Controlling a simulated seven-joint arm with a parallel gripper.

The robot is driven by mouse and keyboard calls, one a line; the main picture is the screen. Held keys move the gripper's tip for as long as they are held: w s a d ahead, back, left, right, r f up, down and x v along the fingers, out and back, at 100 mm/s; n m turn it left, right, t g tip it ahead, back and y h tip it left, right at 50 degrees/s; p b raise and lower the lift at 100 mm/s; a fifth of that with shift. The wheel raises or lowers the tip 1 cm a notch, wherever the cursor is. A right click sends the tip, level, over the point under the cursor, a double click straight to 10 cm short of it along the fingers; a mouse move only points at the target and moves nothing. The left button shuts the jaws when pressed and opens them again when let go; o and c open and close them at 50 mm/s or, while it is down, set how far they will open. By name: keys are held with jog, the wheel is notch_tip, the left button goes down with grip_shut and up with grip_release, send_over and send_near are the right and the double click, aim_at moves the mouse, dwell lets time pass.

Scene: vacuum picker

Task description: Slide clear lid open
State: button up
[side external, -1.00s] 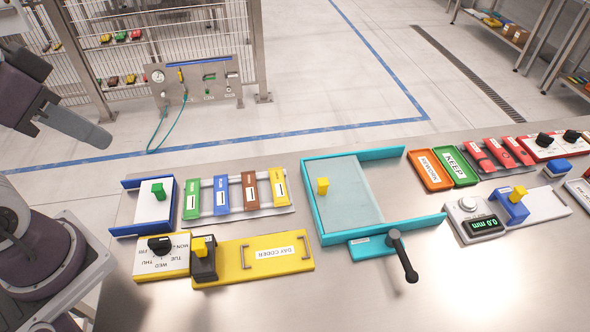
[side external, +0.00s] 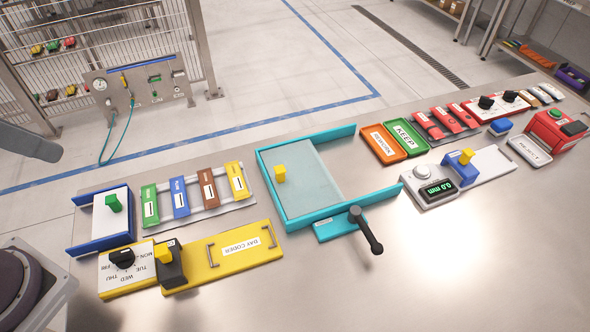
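The clear lid (side external: 315,185) is a pale, see-through sheet in a teal frame (side external: 268,192) near the middle of the bench. A yellow knob (side external: 280,173) stands at its left end. The lid covers the left and middle of the frame, and bench shows between the rails to its right. A teal block with a black lever (side external: 366,230) sits at the frame's front edge. My gripper is not in view; only parts of my arm show at the left edge.
Left of the frame are a blue tray (side external: 105,218) with a green knob, several coloured blocks and a yellow day coder plate (side external: 232,256). Right are orange and green trays, a gauge (side external: 435,190) and a red box. The front right bench is clear.

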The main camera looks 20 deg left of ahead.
jog(key=shift+o, duration=1.2)
jog(key=w+d+f+m, duration=0.1)
jog(key=w+d+m, duration=0.1)
jog(key=w, duration=0.7)
jog(key=shift+w+d+f+m+g, duration=0.15)
jog(key=shift+d+m+g, duration=0.2)
jog(key=shift+m+g, duration=0.05)
jog(key=m+g+h, duration=0.1)
jog(key=m+h, duration=0.2)
jog(key=m, duration=0.2)
send_near(280, 171)
jog(key=shift+m+g, duration=0.3)
jog(key=shift+m, duration=0.1)
jog(key=x, duration=0.8)
jog(key=shift+w+a, duration=0.1)
jog(key=shift+w, duration=0.1)
jog(key=shift+w+f, duration=0.15)
jog(key=shift+f, duration=0.2)
grip_shut()
